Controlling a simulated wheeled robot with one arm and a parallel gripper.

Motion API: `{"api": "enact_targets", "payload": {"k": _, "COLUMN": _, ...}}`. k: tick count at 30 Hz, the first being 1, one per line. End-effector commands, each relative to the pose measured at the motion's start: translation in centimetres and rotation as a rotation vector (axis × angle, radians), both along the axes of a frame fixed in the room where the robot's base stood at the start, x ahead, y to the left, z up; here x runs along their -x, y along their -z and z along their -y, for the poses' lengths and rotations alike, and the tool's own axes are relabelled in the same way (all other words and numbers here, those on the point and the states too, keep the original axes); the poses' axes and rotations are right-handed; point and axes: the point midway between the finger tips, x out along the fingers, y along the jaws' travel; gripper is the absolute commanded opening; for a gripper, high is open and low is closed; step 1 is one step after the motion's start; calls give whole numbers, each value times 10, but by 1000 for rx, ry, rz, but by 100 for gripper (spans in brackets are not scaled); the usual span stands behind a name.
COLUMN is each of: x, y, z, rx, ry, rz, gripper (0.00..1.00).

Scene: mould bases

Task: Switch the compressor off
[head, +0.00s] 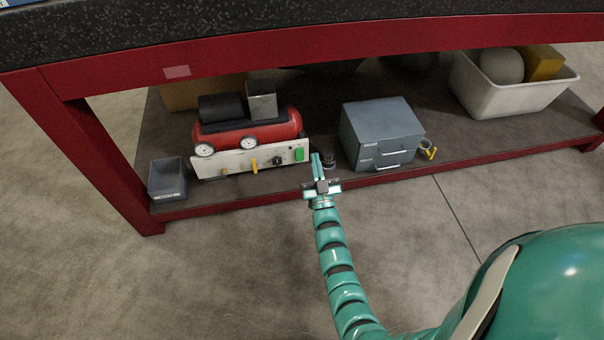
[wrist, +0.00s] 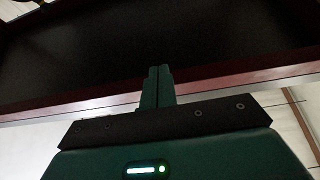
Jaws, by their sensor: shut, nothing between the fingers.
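The compressor (head: 248,128) has a red tank, black and silver parts on top and two round gauges. It stands on the low shelf under the bench. Its pale front panel (head: 230,163) bears a yellow lever (head: 254,166), a dark knob (head: 277,160) and a green switch (head: 299,154) at the right end. My gripper (head: 316,158) is shut and empty, just right of the green switch in the head view. I cannot tell whether it touches the panel. In the wrist view the shut fingers (wrist: 157,75) point at the dark shelf, and the compressor is not seen.
A grey drawer cabinet (head: 381,134) stands right of my gripper, with a small dark round object (head: 329,160) between. A grey bin (head: 167,178) is left of the compressor. A white tub (head: 510,95) is far right. The red shelf edge (head: 400,172) runs along the front.

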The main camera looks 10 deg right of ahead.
Motion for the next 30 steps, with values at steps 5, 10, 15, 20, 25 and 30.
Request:
{"api": "enact_targets", "payload": {"k": 5, "x": -14, "y": 94, "z": -10, "rx": -2, "ry": -17, "rz": -329, "gripper": 0}}
{"api": "enact_targets", "payload": {"k": 10, "x": -11, "y": 150, "z": -12, "rx": 2, "ry": -17, "rz": -530, "gripper": 0}}
{"api": "enact_targets", "payload": {"k": 15, "x": -8, "y": 172, "z": -11, "rx": 0, "ry": -14, "rz": -617, "gripper": 0}}
{"api": "enact_targets", "payload": {"k": 20, "x": -7, "y": 176, "z": -10, "rx": -4, "ry": -14, "rz": -633, "gripper": 0}}
{"api": "enact_targets", "payload": {"k": 25, "x": -7, "y": 176, "z": -10, "rx": -4, "ry": -14, "rz": -631, "gripper": 0}}
{"api": "enact_targets", "payload": {"k": 30, "x": -11, "y": 176, "z": -10, "rx": -5, "ry": -13, "rz": -629, "gripper": 0}}
